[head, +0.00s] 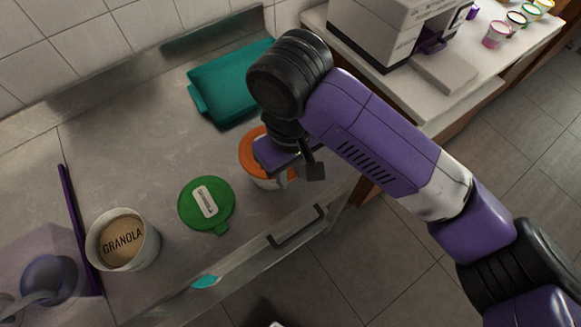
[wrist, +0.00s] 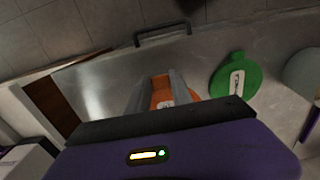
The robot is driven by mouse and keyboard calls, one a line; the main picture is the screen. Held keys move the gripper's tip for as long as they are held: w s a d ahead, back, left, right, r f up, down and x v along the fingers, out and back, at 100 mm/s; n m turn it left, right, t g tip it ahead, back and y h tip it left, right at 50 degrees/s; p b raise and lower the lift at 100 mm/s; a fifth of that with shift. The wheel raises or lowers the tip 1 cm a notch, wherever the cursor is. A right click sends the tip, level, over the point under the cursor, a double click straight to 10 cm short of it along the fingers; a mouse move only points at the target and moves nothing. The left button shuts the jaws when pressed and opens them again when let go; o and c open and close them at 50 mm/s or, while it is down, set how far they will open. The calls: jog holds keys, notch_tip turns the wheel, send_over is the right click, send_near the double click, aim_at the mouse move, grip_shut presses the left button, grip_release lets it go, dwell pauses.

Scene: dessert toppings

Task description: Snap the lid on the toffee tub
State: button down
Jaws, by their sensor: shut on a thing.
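An orange lid (head: 249,147) shows at the top of a white tub (head: 268,183) near the counter's front edge, partly hidden by my gripper. I cannot read a toffee label, and cannot tell whether the lid is fully seated. My gripper (head: 291,165) is over the right side of the lid. In the wrist view, the orange lid (wrist: 161,90) with a pale label lies between the two grey fingers of my gripper (wrist: 162,82), which are closed on it. The tub is hidden there.
A green granola lid (head: 222,213) lies left of the tub; it also shows in the wrist view (wrist: 225,80). An open granola tub (head: 152,250) stands further left. A teal tray (head: 228,85) lies behind. A drawer handle (head: 297,230) juts out at the front.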

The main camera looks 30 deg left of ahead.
jog(key=shift+f, duration=0.1)
dwell(0.3)
jog(key=c, duration=0.5)
grip_release()
jog(key=shift+r+p, duration=3)
jog(key=shift+p, duration=0.35)
grip_shut()
jog(key=shift+a, duration=0.1)
